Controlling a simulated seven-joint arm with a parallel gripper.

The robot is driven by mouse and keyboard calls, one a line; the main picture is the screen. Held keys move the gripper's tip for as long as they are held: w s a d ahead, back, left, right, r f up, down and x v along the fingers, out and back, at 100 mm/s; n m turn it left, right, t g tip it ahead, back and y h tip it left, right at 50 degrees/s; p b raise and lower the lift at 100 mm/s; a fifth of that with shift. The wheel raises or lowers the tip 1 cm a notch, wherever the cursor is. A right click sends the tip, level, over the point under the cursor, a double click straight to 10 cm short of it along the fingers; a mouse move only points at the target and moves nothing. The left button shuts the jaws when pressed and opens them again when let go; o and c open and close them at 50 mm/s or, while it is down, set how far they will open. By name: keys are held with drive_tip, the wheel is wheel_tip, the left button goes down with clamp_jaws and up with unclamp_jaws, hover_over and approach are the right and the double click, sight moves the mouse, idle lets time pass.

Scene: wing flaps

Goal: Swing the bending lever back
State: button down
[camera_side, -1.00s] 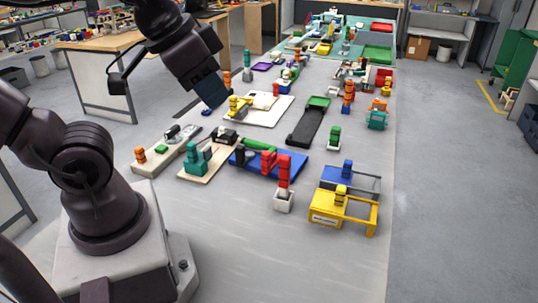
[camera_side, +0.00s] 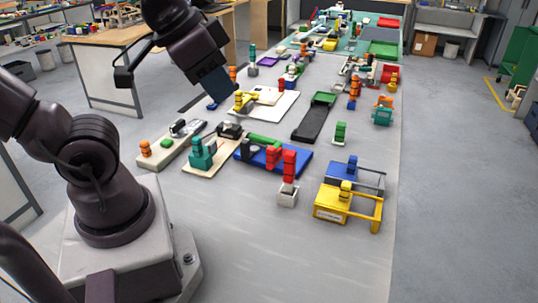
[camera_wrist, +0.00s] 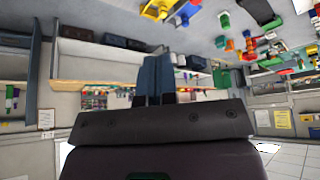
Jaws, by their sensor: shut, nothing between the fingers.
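I cannot tell for certain which part is the bending lever. A yellow frame with a projecting side bar (camera_side: 348,205) stands at the front right of the table, with a blue frame (camera_side: 353,174) just behind it. A white plate carrying a yellow arm-like part (camera_side: 245,100) lies mid-table on the left. My gripper (camera_side: 221,92) hangs above the table left of the white plate, apart from the yellow frame. Its two blue fingers (camera_wrist: 155,80) are together and empty in the wrist view, pointing towards distant shelves.
A blue base with red and green parts (camera_side: 298,163), a beige board with a teal part (camera_side: 203,153) and a white block with a red post (camera_side: 288,192) stand near the front. A black tray (camera_side: 312,122) lies further back. The front table surface is bare.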

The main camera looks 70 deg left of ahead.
drive_tip(key=c, duration=1.6)
unclamp_jaws()
drive_tip(key=o, duration=0.3)
drive_tip(key=shift+a+f, duration=0.1)
drive_tip(key=shift+a, duration=0.2)
drive_tip(key=o, duration=0.3)
drive_tip(key=w+a+f+g, duration=0.1)
drive_tip(key=a, duration=0.1)
drive_tip(key=w+a+f+g+y, duration=0.1)
drive_tip(key=a+f, duration=0.1)
drive_tip(key=w+a+f+n+g, duration=0.1)
drive_tip(key=w+a+f+g, duration=0.1)
drive_tip(key=shift+f+y, duration=0.25)
drive_tip(key=shift+y, duration=0.05)
drive_tip(key=shift+o, duration=0.2)
drive_tip(key=m+g+h, duration=0.2)
drive_tip(key=m, duration=2.1)
hover_over(271, 158)
drive_tip(key=s, duration=0.1)
wheel_tip(271, 158, down, 14)
drive_tip(key=m, duration=0.2)
drive_tip(key=w+a+r+m, duration=0.1)
drive_tip(key=m, duration=0.1)
drive_tip(key=shift+w, duration=0.3)
drive_tip(key=shift+m, duration=1.2)
drive_tip(key=shift+f, duration=0.55)
wheel_tip(271, 158, down, 12)
drive_tip(key=shift+c, duration=0.5)
clamp_jaws()
